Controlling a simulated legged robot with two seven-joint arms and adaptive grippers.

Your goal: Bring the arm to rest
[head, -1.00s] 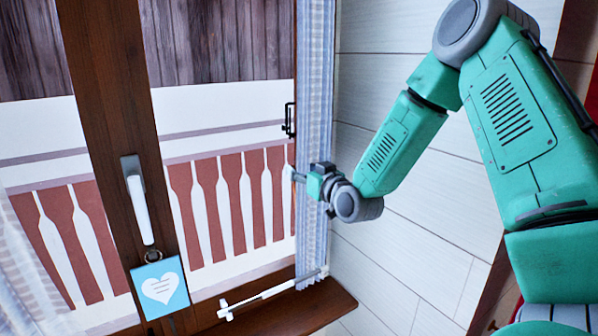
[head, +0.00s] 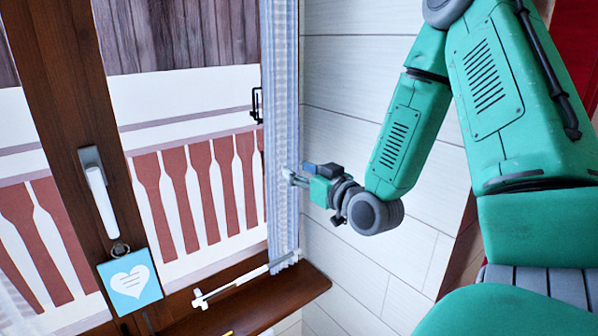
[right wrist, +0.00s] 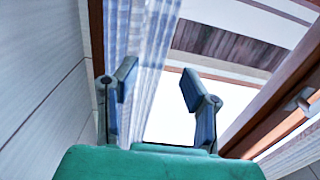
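My right arm (head: 405,130) comes down from the upper right in the head view, bent at the elbow. Its gripper (head: 288,176) is in front of the curtain (head: 281,110), beside the white plank wall. In the right wrist view the two fingers of the right gripper (right wrist: 157,88) stand apart with nothing between them. The curtain (right wrist: 150,45) hangs beyond the fingers; I cannot tell whether they touch it. My left gripper is not in view.
A window with a brown wooden frame and a white handle (head: 99,196) fills the left side. A blue heart tag (head: 130,281) hangs from the handle. A wooden sill (head: 262,301) runs below, with a white rod-like stay (head: 232,285) above it. The plank wall (head: 330,60) is bare.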

